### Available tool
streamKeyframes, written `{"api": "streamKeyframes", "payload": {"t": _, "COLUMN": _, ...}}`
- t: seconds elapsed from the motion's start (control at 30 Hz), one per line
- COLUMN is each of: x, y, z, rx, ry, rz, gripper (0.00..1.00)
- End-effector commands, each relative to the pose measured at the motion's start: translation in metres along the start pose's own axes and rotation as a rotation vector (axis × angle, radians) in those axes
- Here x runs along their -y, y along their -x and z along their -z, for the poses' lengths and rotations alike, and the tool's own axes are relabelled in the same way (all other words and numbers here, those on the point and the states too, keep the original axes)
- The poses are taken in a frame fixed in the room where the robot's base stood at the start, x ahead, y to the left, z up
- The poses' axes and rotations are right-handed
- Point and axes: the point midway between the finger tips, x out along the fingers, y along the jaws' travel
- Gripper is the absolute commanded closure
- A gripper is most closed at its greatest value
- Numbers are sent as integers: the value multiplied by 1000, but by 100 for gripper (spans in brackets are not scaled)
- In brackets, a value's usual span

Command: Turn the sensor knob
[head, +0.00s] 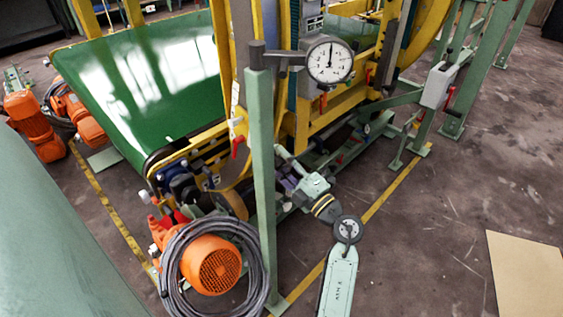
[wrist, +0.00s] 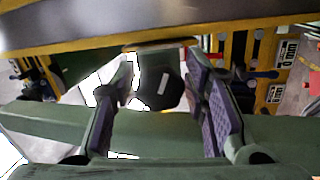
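In the wrist view, a dark round-sided part with a short white mark (wrist: 162,84) sits between my fingers; it looks like the sensor knob. My gripper (wrist: 160,65) is open, with one purple-padded finger on each side of this part. A bright gap shows on its left; whether the right finger touches it I cannot tell. In the head view my gripper (head: 284,172) is low beside the yellow machine frame, just right of the green post. I cannot make out the knob there.
A green post (head: 262,170) carrying a dial gauge (head: 330,62) stands close left of my gripper. A yellow machine frame (head: 322,120) and green belt (head: 135,85) lie behind. An orange motor with coiled cable (head: 212,265) is at lower left. Floor at right is mostly clear.

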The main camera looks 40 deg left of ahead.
Motion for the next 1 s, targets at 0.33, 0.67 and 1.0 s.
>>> {"api": "streamKeyframes", "payload": {"t": 0.33, "x": 1, "y": 24, "z": -1, "rx": 4, "ry": -1, "rz": 0, "gripper": 59}}
{"api": "streamKeyframes", "payload": {"t": 0.67, "x": 0, "y": 92, "z": -1, "rx": 4, "ry": -1, "rz": 0, "gripper": 59}}
{"api": "streamKeyframes", "payload": {"t": 1.0, "x": 0, "y": 120, "z": 0, "rx": -1, "ry": 0, "rz": 0, "gripper": 59}}
